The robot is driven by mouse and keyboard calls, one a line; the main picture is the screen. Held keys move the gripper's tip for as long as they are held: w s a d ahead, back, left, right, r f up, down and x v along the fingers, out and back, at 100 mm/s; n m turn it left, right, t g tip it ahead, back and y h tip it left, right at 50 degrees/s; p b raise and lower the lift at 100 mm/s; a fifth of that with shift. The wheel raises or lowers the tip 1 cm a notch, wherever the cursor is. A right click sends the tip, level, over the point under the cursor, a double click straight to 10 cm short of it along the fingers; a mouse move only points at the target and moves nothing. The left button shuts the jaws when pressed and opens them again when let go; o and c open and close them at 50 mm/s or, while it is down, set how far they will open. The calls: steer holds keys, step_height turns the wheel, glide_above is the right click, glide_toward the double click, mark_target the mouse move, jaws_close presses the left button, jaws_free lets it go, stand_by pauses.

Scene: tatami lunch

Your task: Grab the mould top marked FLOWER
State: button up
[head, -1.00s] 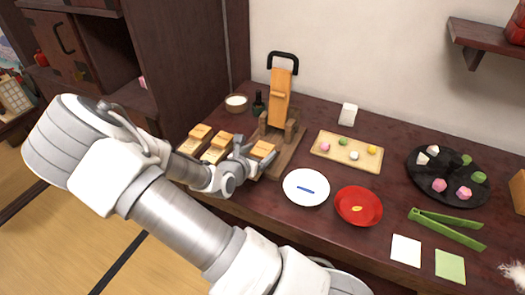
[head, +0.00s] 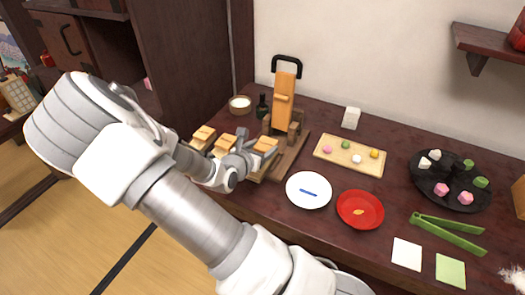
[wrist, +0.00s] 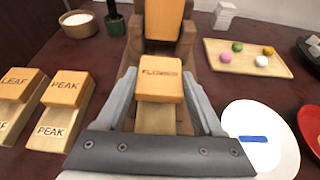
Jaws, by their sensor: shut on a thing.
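The mould top marked FLOWER (wrist: 160,84) is a pale wooden block between the fingers of my gripper (wrist: 161,97) in the wrist view. It also shows in the head view (head: 265,145), with my gripper (head: 250,152) shut on it. A paler wooden piece (wrist: 155,120) shows below it; whether they touch is unclear. To the left in the wrist view are the top marked PEAK (wrist: 66,88) and the top marked LEAF (wrist: 18,84), each on its lower mould half.
A wooden press (head: 283,100) stands just beyond my gripper. A white plate (head: 309,203) and a red dish (head: 360,210) lie to its right. A board with coloured balls (head: 335,164), a dark round tray (head: 448,199) and green tongs (head: 447,236) are further right.

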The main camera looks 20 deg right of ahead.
steer(key=s+d+r+p, duration=0.4)
steer(key=s+r+p, duration=0.4)
steer(key=p, duration=0.5)
steer(key=s, duration=0.2)
steer(key=shift+s, duration=0.35)
